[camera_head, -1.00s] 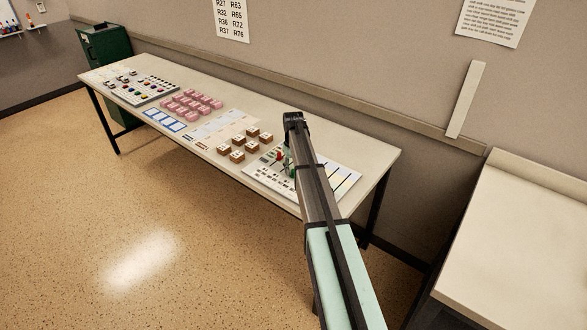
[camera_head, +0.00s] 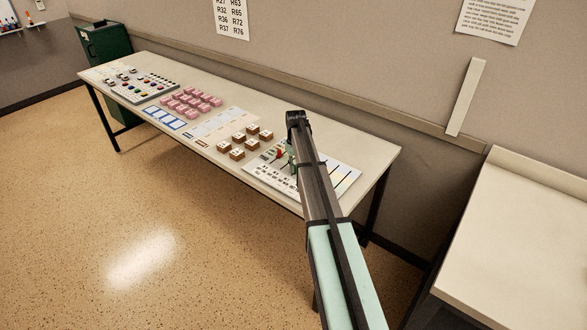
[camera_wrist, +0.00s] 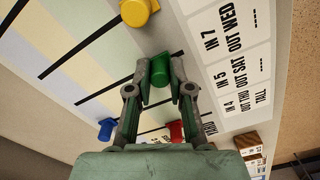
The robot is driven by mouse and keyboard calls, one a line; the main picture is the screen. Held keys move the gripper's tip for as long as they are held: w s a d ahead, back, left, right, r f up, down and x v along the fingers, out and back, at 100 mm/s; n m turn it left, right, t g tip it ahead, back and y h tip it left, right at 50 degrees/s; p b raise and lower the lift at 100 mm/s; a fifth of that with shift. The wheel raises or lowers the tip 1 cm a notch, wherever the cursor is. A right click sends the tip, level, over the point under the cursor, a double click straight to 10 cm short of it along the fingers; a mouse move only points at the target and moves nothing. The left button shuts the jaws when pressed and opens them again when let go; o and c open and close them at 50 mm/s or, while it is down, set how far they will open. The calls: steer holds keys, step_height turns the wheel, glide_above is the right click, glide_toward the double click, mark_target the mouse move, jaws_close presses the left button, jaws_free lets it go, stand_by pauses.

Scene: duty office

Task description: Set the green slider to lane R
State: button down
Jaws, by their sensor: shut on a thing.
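I cannot make out an R lane mark.
Several brown blocks (camera_head: 238,154) stand left of the board on the table (camera_head: 335,148). Farther left are pink blocks (camera_head: 190,100) and a panel of coloured knobs (camera_head: 143,90). Printed labels (camera_wrist: 233,55) lie right of the green slider in the wrist view. A wall stands behind the table.

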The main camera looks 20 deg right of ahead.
steer(key=w+d, duration=0.2)
steer(key=d, duration=0.2)
steer(key=w+d+b, duration=0.1)
steer(key=w+d, duration=0.1)
steer(key=d, duration=0.1)
steer(key=w+d+b, duration=0.1)
steer(key=w+d, duration=0.1)
steer(key=d, duration=0.2)
steer(key=shift+d, duration=0.3)
steer(key=shift+w+d, duration=0.2)
steer(key=shift+d, duration=0.3)
steer(key=shift+r, duration=0.1)
steer(key=c, duration=1)
jaws_free()
steer(key=shift+d, duration=0.15)
steer(key=shift+c, duration=0.2)
step_height(320, 180, up, 12)
